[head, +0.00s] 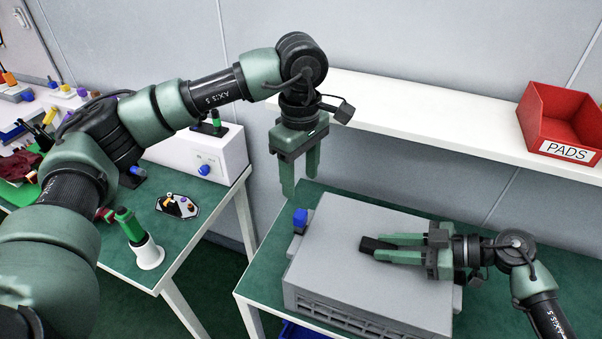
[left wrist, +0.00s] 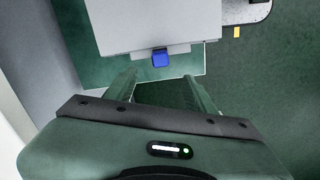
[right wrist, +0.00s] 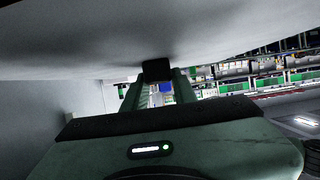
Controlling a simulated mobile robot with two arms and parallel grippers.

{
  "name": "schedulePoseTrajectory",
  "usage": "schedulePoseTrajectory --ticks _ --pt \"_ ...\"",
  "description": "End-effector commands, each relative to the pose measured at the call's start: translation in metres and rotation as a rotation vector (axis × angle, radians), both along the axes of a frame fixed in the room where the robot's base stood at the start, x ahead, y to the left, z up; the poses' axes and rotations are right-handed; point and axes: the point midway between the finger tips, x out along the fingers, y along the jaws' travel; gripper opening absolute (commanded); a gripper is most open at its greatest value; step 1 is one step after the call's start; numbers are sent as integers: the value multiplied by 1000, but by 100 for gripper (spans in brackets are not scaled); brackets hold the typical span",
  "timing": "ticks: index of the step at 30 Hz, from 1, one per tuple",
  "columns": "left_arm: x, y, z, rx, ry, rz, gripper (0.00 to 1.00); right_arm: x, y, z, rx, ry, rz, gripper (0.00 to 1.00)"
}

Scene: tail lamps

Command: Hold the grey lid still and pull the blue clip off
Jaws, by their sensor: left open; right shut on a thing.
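The grey lid (head: 345,230) covers a large grey box on the right-hand table. The blue clip (head: 300,217) sits at the lid's left edge; it also shows in the left wrist view (left wrist: 160,58), beyond and between my left fingertips. My left gripper (head: 300,181) is open and empty, pointing down above the clip and apart from it. My right gripper (head: 378,249) lies low over the lid, shut on a black handle (head: 369,244) on the lid's top. The handle also shows in the right wrist view (right wrist: 157,70) at my right fingertips.
A white shelf (head: 420,115) with a red PADS bin (head: 556,120) runs along the wall behind. The left table (head: 200,180) holds a white box (head: 200,155) and a green-handled tool in a white holder (head: 148,253). A gap separates the two tables.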

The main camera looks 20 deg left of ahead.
Motion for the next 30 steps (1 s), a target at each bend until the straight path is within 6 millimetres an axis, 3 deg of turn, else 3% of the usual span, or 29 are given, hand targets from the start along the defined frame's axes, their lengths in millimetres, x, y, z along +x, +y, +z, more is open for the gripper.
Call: schedulePoseTrajectory --ticks 6,11,30 --pt "0 0 3 0 1 256 55 0 0 1 1 -1 0 0" --pt "0 0 -2 0 2 313 55 0 0 1 1 -1 0 0" --pt "-1 0 -105 2 4 314 55 0 0 1 1 -1 0 0"
